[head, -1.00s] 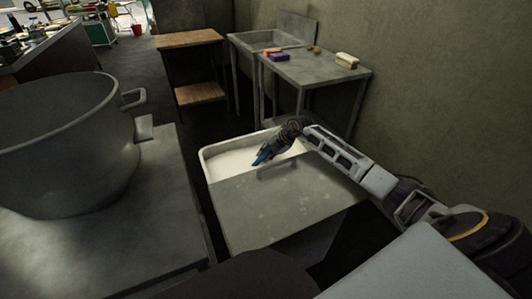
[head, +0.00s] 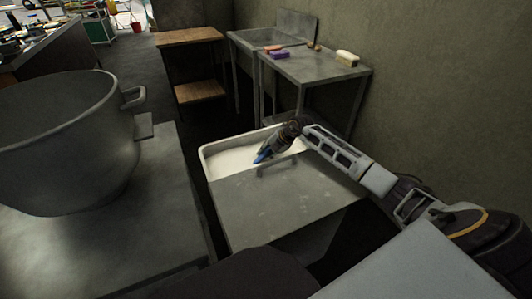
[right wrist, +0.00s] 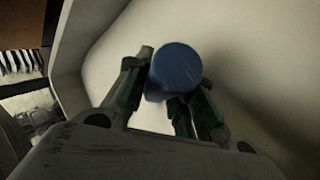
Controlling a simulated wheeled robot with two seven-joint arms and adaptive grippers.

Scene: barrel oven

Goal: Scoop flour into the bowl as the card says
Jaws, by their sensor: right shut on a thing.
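A pale open-topped bin (head: 206,160) holds white flour (head: 232,161); a grey lid (head: 275,205) covers its near part. My right gripper (head: 267,152) is over the bin's open part, beside the lid's handle. It is shut on a blue rounded handle (right wrist: 176,68), which shows between the fingers in the right wrist view; it looks like the scoop's. The scoop's other end is hidden, so I cannot tell if it touches or carries flour. A large grey metal bowl (head: 60,150) stands at the left. My left gripper and the card are not in view.
The bowl stands on a metal table (head: 150,220) left of the bin, with a narrow gap between. Behind are a wooden-topped stand (head: 188,38) and a metal sink table (head: 315,68) bearing a purple block (head: 279,55) and a cream block (head: 347,58). A wall closes the right.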

